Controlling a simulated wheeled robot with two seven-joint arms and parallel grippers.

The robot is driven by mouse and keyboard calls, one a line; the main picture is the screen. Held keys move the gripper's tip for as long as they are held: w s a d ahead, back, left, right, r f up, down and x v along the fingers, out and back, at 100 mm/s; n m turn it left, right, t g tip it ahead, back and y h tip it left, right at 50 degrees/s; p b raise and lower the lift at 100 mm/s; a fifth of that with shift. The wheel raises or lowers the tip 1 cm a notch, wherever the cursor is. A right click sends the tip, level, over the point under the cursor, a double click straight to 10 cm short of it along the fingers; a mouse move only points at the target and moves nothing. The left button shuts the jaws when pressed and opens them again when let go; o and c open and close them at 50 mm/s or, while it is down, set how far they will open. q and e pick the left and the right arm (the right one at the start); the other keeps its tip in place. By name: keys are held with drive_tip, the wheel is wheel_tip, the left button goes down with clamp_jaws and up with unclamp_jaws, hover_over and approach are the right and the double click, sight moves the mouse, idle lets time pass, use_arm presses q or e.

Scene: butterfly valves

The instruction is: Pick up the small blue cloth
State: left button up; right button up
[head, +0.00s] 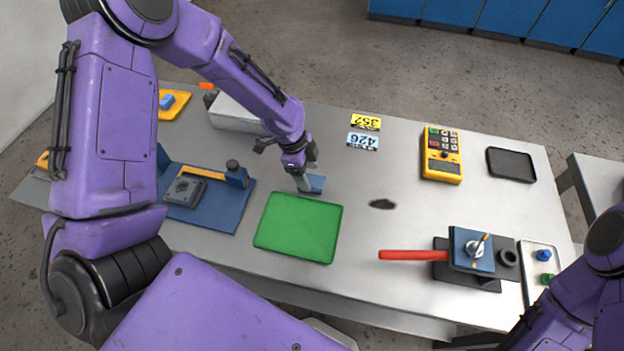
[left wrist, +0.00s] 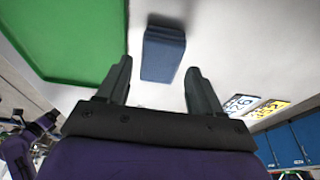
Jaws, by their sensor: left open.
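The small blue cloth (head: 316,183) lies folded on the grey table, just behind the green tray. In the left wrist view the cloth (left wrist: 163,54) is a blue rectangle, ahead of and between the two fingers. My left gripper (head: 305,182) is over the cloth and hides part of it in the head view. In the left wrist view the fingers of this gripper (left wrist: 163,88) are apart with nothing gripped between them. My right arm shows at the lower right of the head view, but its gripper is out of the picture.
The green tray (head: 298,228) is close in front of the cloth. A blue mat (head: 222,215) with tools lies to the left, a grey box (head: 236,115) behind. A dark spot (head: 382,204), a yellow meter (head: 441,155) and a red-handled valve (head: 412,255) are to the right.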

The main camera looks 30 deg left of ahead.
sight(311, 179)
use_arm(q)
drive_tip(key=x, duration=0.2)
drive_tip(key=shift+w+f, duration=0.25)
drive_tip(key=shift+f, duration=0.1)
drive_tip(key=shift+d+f, duration=0.1)
drive_tip(key=shift+f, duration=0.05)
drive_tip(key=shift+s, duration=0.25)
drive_tip(key=c, duration=0.8)
use_arm(e)
drive_tip(key=shift+r, duration=0.45)
